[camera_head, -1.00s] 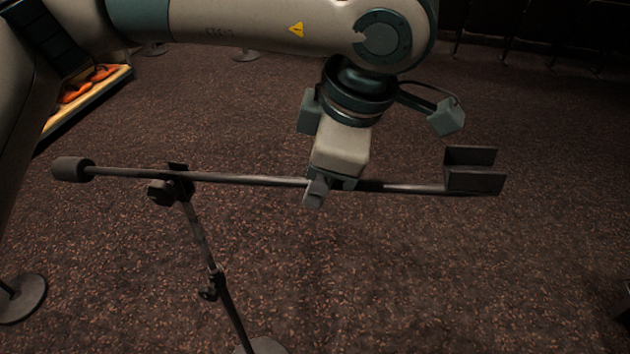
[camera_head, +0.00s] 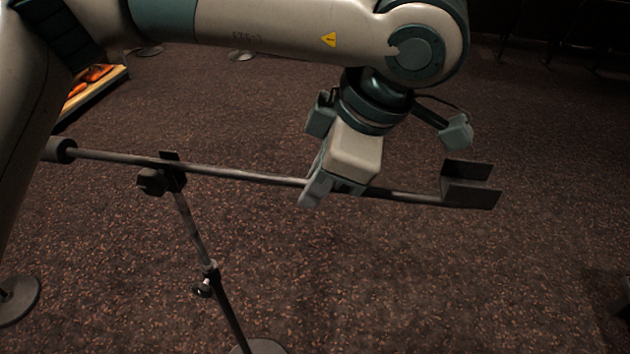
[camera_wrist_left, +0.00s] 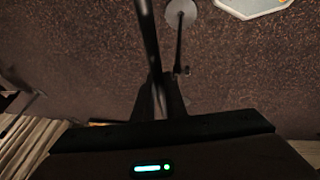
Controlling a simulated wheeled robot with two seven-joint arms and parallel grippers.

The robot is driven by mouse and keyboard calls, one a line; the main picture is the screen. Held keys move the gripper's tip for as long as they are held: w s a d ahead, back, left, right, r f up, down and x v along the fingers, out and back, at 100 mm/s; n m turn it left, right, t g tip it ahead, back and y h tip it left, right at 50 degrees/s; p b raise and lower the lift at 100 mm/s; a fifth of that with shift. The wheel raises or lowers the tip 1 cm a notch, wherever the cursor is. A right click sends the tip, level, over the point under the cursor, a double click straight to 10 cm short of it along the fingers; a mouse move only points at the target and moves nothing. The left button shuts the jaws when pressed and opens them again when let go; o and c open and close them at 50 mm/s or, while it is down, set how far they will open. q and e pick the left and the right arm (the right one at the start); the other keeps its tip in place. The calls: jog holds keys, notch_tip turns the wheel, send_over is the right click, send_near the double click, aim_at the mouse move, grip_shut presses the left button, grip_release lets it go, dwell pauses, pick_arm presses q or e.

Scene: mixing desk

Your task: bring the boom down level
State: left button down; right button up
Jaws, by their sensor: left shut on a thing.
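In the head view the boom (camera_head: 235,174) is a thin dark bar across the top of a microphone stand (camera_head: 195,232). It slopes down to the right in the picture. A cylindrical counterweight (camera_head: 60,150) is on its left end and a dark U-shaped cradle (camera_head: 470,187) on its right end. My left gripper (camera_head: 325,190) is shut on the boom, between the stand's clamp (camera_head: 160,180) and the cradle. The left wrist view shows the boom (camera_wrist_left: 148,35) running away from the gripper, with the stand's round base (camera_wrist_left: 181,12) beyond. My right gripper is in neither view.
A round stand base (camera_head: 18,298) is on the carpet at the left edge. A lit wooden tray with orange things (camera_head: 92,76) is at the upper left. Dark chairs (camera_head: 540,40) line the back. The carpet at right (camera_head: 520,270) is mostly clear.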

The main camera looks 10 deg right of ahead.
pick_arm(q)
jog(key=c, duration=1.8)
grip_release()
jog(key=shift+r, duration=0.1)
jog(key=v, duration=1.7)
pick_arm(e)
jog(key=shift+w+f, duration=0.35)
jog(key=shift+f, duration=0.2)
pick_arm(q)
jog(key=shift+d+r, duration=0.1)
jog(key=shift+s, duration=0.15)
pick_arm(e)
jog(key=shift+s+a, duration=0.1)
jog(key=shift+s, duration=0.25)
